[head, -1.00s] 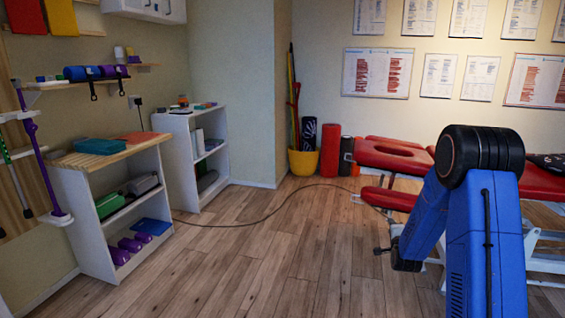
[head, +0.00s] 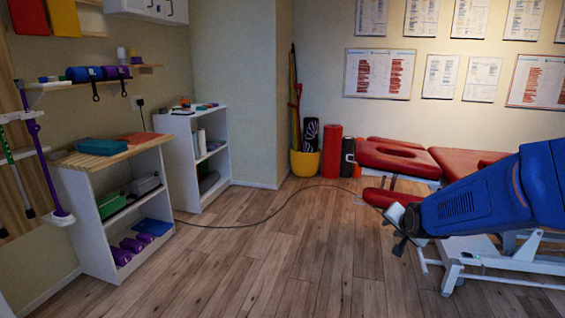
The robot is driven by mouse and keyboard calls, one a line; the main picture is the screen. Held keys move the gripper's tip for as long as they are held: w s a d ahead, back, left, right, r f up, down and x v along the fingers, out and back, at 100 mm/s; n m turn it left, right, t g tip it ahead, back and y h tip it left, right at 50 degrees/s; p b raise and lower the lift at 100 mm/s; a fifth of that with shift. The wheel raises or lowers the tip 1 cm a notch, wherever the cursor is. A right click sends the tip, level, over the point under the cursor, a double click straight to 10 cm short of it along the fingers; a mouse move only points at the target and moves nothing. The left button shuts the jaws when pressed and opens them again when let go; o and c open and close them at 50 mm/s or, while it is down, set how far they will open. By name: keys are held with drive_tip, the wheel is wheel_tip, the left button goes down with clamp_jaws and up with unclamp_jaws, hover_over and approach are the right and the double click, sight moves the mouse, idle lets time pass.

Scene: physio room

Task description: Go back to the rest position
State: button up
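My blue arm (head: 490,200) reaches in from the right edge and slopes down to the left, in front of the red treatment table (head: 385,155). At its lower left end is a small grey and dark part that seems to be my wrist and gripper (head: 401,240). It is too small and too much overlapped to show the fingers. I see nothing held there. The arm hides part of the table's right side and frame.
Two white shelf units (head: 100,225) (head: 193,150) stand along the left wall. A yellow bucket (head: 304,163) and a red roll (head: 331,151) stand at the back. A dark cable (head: 265,220) crosses the floor. The wooden floor (head: 270,265) in the middle is otherwise clear.

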drive_tip(key=s+a+n+g, duration=0.2)
drive_tip(key=s+n, duration=0.1)
drive_tip(key=s, duration=0.9)
drive_tip(key=s+a+r+n+g, duration=0.1)
drive_tip(key=s+a+n, duration=0.1)
drive_tip(key=s, duration=1)
drive_tip(key=s+a+r+n+g+y, duration=0.1)
drive_tip(key=s+n, duration=0.3)
drive_tip(key=s, duration=0.8)
drive_tip(key=shift+s+a+n+g, duration=0.2)
drive_tip(key=shift+a+n+g, duration=0.1)
drive_tip(key=shift+a+g, duration=0.45)
